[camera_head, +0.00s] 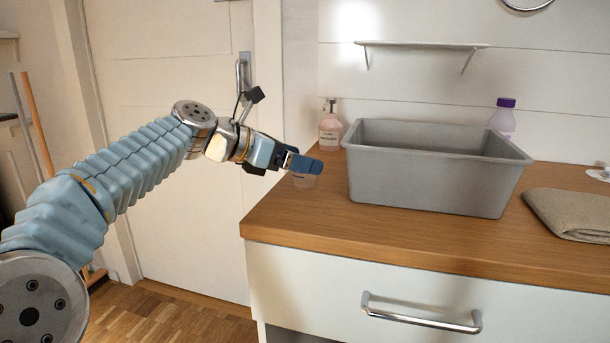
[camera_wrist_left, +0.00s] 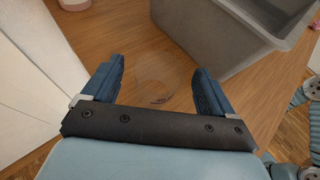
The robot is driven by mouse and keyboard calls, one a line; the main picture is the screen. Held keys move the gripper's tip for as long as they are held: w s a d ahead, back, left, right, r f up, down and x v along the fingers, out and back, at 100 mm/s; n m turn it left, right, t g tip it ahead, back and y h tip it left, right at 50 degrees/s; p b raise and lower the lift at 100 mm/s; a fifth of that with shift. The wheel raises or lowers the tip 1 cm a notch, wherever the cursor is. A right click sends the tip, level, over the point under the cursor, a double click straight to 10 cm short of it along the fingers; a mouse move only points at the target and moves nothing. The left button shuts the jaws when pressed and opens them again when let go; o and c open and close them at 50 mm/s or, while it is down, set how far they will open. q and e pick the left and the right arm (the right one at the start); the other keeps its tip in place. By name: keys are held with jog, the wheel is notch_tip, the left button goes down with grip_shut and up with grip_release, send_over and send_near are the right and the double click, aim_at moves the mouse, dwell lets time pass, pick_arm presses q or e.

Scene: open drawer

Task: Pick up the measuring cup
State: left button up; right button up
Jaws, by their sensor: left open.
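The measuring cup (camera_head: 304,180) is a clear, see-through cup on the left end of the wooden counter, partly hidden by my gripper in the head view. In the left wrist view the measuring cup (camera_wrist_left: 160,92) shows faintly as a transparent outline with a small dark mark. My left gripper (camera_head: 305,164) reaches in from the left at the cup. Its two blue fingers (camera_wrist_left: 159,66) are open, one on each side of the cup in the wrist view. I cannot tell whether they touch it. My right gripper is not in view.
A grey bin (camera_head: 430,185) stands close to the right of the cup. A pink soap bottle (camera_head: 330,130) is behind it. A purple-capped bottle (camera_head: 503,118) and a folded cloth (camera_head: 570,213) are farther right. The counter's front (camera_head: 400,241) is clear above a closed drawer.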

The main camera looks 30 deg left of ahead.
pick_arm(q)
jog(key=x, duration=0.4)
jog(key=shift+a, duration=0.1)
jog(key=shift+s, duration=0.1)
jog(key=c, duration=1)
jog(key=shift+c, duration=0.2)
